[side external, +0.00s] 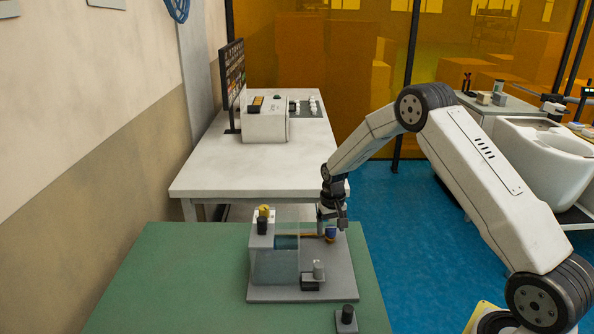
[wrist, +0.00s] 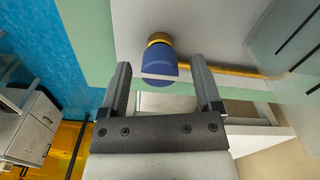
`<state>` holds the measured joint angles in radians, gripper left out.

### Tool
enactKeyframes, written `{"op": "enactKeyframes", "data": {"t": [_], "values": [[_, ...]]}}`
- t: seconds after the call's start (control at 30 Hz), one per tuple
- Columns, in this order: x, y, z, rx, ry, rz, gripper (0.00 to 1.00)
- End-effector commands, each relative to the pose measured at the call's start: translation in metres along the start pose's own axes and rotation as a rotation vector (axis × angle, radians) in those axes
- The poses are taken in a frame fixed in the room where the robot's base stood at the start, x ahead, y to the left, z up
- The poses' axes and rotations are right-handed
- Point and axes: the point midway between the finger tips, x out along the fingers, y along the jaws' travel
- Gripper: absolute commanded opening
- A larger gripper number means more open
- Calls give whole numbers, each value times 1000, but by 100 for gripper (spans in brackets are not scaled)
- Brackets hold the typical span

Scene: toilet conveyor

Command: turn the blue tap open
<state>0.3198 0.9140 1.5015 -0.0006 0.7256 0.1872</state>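The blue tap (wrist: 158,62) has a rounded blue handle with a brass collar (wrist: 159,39) and stands over the grey base plate. A brass pipe (wrist: 222,70) runs from beside it toward the clear tank. In the side external view the tap (side external: 330,233) is small, just below my gripper (side external: 332,213). In the wrist view my gripper (wrist: 160,72) is open. The handle's lower part is hidden in the side external view.
The clear tank (side external: 275,265) stands left of the tap, with a yellow-topped black part (side external: 263,217) on it. A small grey fitting (side external: 317,271) is on the plate's front right. A black and grey part (side external: 346,318) is near the green table's (side external: 165,285) front right.

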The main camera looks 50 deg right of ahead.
Motion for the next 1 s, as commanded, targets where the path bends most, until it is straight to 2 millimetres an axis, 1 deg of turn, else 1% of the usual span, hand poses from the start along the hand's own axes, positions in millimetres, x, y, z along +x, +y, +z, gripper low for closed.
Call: {"op": "enactKeyframes", "data": {"t": [0.27,0.43,0.57,0.8,1.0], "values": [[0,0,0,2,0,0,82],[-9,0,0,2,1,-1,82],[-21,0,0,2,2,-1,82],[-52,0,0,1,3,-1,82],[-72,0,0,1,2,0,82]]}}
